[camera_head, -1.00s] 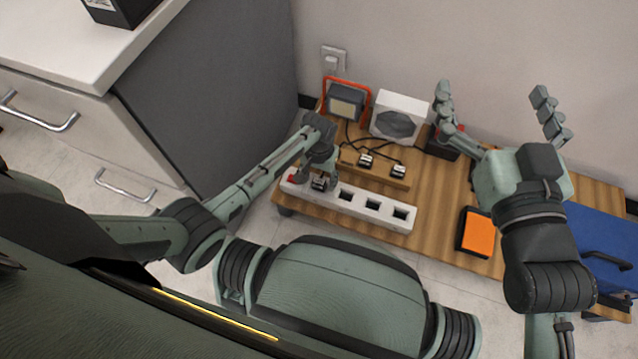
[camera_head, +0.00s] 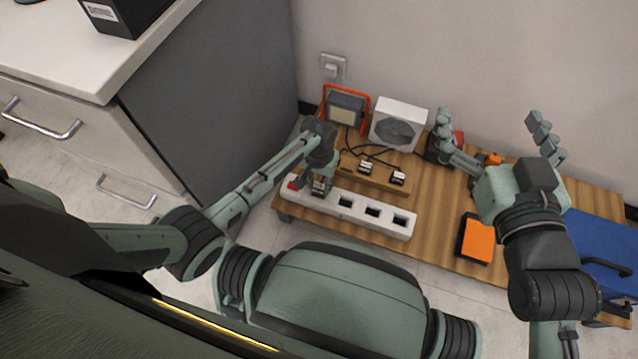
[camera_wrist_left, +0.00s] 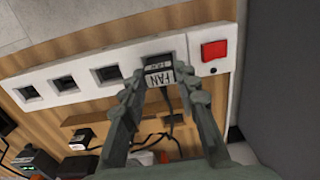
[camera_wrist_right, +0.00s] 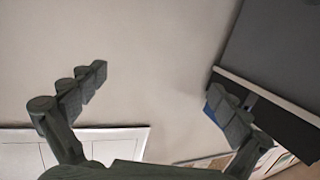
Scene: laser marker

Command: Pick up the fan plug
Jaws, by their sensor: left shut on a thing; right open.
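The fan plug (camera_wrist_left: 158,74) has a pale label reading FAN. It sits at the power strip (camera_wrist_left: 130,52), at the socket position beside the red switch (camera_wrist_left: 214,50); how deep it sits is hidden. My left gripper (camera_wrist_left: 160,92) is shut on the plug, one finger on each side. In the head view my left gripper (camera_head: 321,182) is at the left end of the power strip (camera_head: 386,214), mostly covering the plug. My right gripper (camera_head: 490,120) is open and empty, raised over the right part of the wooden board. Its spread fingers show in the right wrist view (camera_wrist_right: 157,85).
Two other plugs (camera_head: 366,167) (camera_head: 397,178) stand on a wooden block behind the strip. A white box fan (camera_head: 398,124) and an orange-framed work light (camera_head: 346,107) stand at the back. An orange-topped item (camera_head: 478,242) lies on the board. A grey cabinet (camera_head: 220,90) is at left.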

